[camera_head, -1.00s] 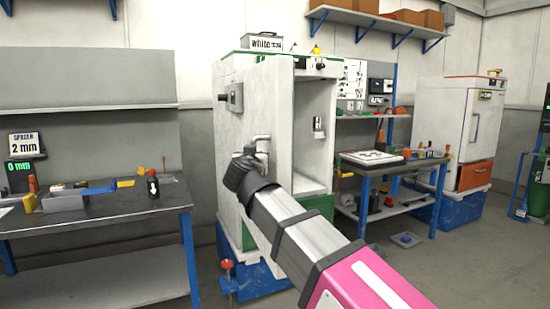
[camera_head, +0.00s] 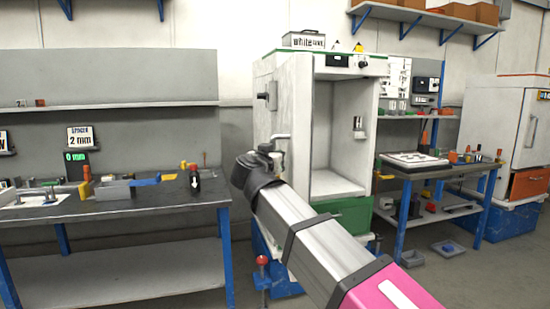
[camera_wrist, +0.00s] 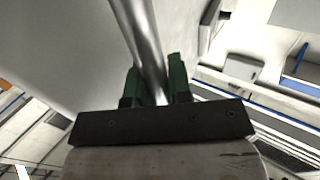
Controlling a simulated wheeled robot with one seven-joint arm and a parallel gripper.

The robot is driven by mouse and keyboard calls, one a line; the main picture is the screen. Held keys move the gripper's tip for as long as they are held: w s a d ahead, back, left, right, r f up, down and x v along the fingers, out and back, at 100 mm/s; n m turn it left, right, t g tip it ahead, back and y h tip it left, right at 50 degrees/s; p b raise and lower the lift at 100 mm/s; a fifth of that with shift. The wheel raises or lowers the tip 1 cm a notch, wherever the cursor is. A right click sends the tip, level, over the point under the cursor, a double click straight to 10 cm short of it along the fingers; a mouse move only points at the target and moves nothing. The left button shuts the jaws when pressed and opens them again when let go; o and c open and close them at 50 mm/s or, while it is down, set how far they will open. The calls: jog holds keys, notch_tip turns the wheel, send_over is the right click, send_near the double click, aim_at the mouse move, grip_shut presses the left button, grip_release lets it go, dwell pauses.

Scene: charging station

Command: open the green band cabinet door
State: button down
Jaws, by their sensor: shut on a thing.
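The green band cabinet (camera_head: 346,63) is white, with a green strip along its top and a green panel below. Its front stands open and shows an empty-looking interior (camera_head: 340,135). A white panel (camera_head: 293,112), seemingly the swung-out door, faces left at the cabinet's left side. My gripper (camera_head: 274,157) is at a metal handle (camera_head: 279,137) on this panel. In the wrist view, the green fingers of my gripper (camera_wrist: 157,84) are shut around the silver handle bar (camera_wrist: 141,40). The pale door surface (camera_wrist: 70,55) lies beside the bar. My arm hides the panel's lower part.
A workbench (camera_head: 130,212) with tools stands left of the cabinet. Another bench (camera_head: 408,172) stands to its right, with small bins (camera_head: 447,247) on the floor. A red-topped clamp or stand (camera_head: 262,262) is close to the cabinet's lower left. A second white cabinet (camera_head: 498,128) stands far right.

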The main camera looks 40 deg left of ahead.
jog(key=c, duration=1.3)
grip_release()
jog(key=shift+f, duration=0.1)
jog(key=shift+c, duration=0.2)
jog(key=shift+s, duration=0.1)
jog(key=v, duration=1)
jog(key=shift+s+d, duration=0.15)
jog(key=shift+s, duration=0.15)
jog(key=shift+s, duration=0.1)
